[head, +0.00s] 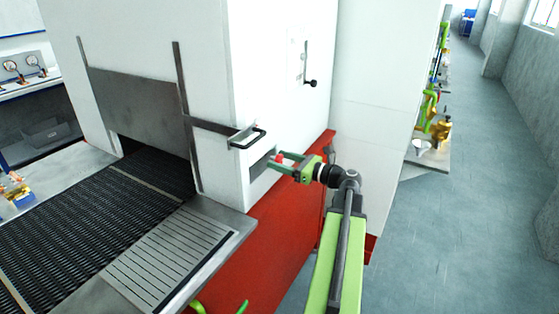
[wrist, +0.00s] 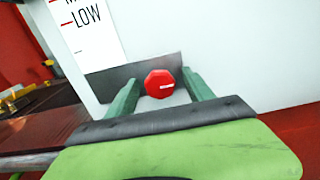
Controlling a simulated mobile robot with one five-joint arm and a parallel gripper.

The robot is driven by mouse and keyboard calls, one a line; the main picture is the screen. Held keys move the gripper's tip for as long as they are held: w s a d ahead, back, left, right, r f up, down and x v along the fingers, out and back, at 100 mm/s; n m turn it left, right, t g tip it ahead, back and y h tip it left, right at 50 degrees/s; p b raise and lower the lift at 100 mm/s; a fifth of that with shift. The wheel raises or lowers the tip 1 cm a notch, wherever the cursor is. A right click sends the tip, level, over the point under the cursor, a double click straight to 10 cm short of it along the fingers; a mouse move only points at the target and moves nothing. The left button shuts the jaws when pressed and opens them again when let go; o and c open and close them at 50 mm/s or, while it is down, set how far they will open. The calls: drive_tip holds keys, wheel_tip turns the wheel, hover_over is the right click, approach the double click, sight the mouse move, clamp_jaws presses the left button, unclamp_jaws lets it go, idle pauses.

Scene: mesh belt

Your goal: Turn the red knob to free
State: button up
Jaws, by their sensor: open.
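The red knob (wrist: 159,84) is an octagonal knob with a small white mark, on a grey plate (wrist: 108,82) on the white machine wall. In the wrist view my gripper (wrist: 158,86) is open, with one green finger on each side of the knob. I cannot tell whether the fingers touch it. In the head view the knob (head: 281,158) shows only as a bit of red between the fingertips of my gripper (head: 281,162), partly hidden by them. No label reading "free" is legible.
A label strip (wrist: 88,25) reading "LOW" is on the wall above left of the knob. A mesh belt (head: 95,215) runs into the machine at left. Open floor (head: 465,210) lies at right.

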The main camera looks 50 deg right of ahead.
drive_tip(key=shift+w+a, duration=0.15)
drive_tip(key=shift+w, duration=0.25)
clamp_jaws()
